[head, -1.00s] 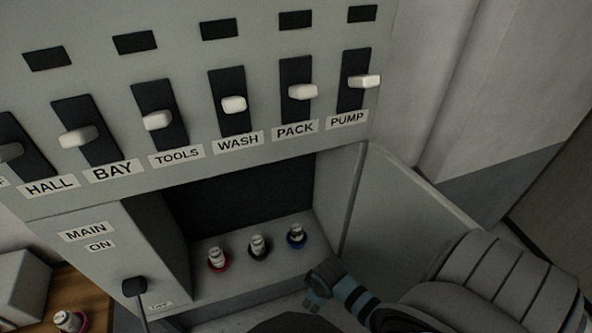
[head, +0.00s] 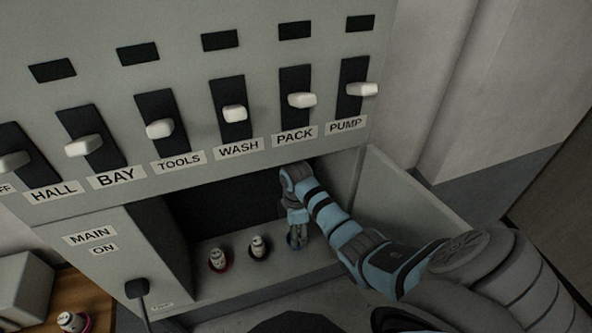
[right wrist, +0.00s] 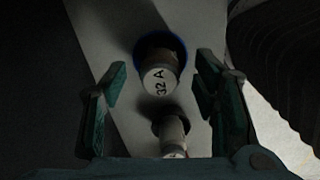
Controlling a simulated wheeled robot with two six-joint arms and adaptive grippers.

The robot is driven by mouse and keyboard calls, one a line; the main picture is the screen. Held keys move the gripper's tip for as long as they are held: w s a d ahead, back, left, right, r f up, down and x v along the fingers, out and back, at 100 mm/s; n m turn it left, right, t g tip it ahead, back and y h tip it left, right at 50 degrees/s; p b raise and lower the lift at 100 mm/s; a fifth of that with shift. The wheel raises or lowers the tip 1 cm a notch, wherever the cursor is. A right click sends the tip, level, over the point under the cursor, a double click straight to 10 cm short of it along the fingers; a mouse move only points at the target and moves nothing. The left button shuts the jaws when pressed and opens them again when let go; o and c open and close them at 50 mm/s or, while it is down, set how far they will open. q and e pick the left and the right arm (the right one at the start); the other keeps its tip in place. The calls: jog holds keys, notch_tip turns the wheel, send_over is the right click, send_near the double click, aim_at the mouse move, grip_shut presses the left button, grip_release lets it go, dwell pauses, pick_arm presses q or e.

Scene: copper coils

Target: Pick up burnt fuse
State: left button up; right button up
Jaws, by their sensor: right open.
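Three white fuses stand in the open compartment of the grey panel. One sits in a red ring (head: 219,260) and one in a black ring (head: 258,247). The third, in a blue ring, is mostly hidden behind my right gripper (head: 297,238) in the head view. In the right wrist view this fuse (right wrist: 160,80) reads "32 A" and lies between the two open fingers, with no clear contact. A second fuse (right wrist: 173,135) in a dark ring shows below it. My left gripper is out of view.
The compartment's open door (head: 415,200) stands to the right of my right arm. A row of labelled switches is above. The MAIN lever (head: 137,289) is at lower left. Another fuse (head: 70,321) stands on a wooden surface (head: 62,290) at bottom left.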

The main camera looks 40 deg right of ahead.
jog(key=shift+f, duration=0.5)
jog(key=c, duration=1.2)
jog(key=shift+r, duration=0.1)
jog(key=shift+c, duration=0.2)
